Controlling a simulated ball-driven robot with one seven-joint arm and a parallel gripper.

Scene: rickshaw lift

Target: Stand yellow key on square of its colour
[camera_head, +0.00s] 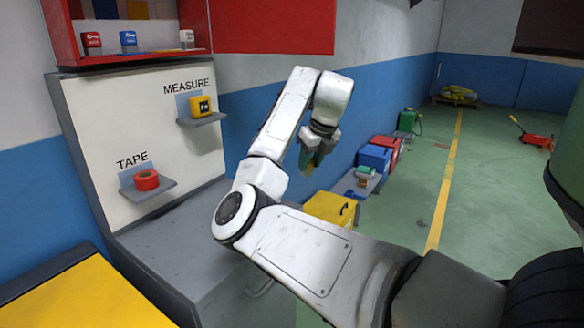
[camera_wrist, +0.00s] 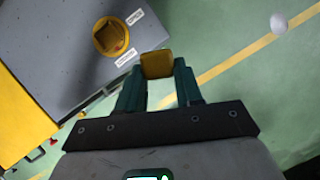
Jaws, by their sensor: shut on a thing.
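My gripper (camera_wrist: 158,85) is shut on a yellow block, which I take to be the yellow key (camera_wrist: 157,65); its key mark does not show. In the head view my gripper (camera_head: 313,150) hangs in front of the blue wall band, right of the board, and the key is mostly hidden there. The open red cabinet (camera_head: 62,30) is at the upper left. On its shelf stand a red key (camera_head: 91,43), a blue key (camera_head: 128,41) and a white key (camera_head: 187,39). Coloured squares show on its back panel, one of them yellow (camera_head: 137,9). The key is well away from the cabinet.
The board (camera_head: 100,120) has small shelves with a yellow tape measure (camera_head: 200,106) and a red tape roll (camera_head: 146,180). A grey bench (camera_head: 180,250) juts out below. A yellow box (camera_head: 330,208) and other boxes line the wall.

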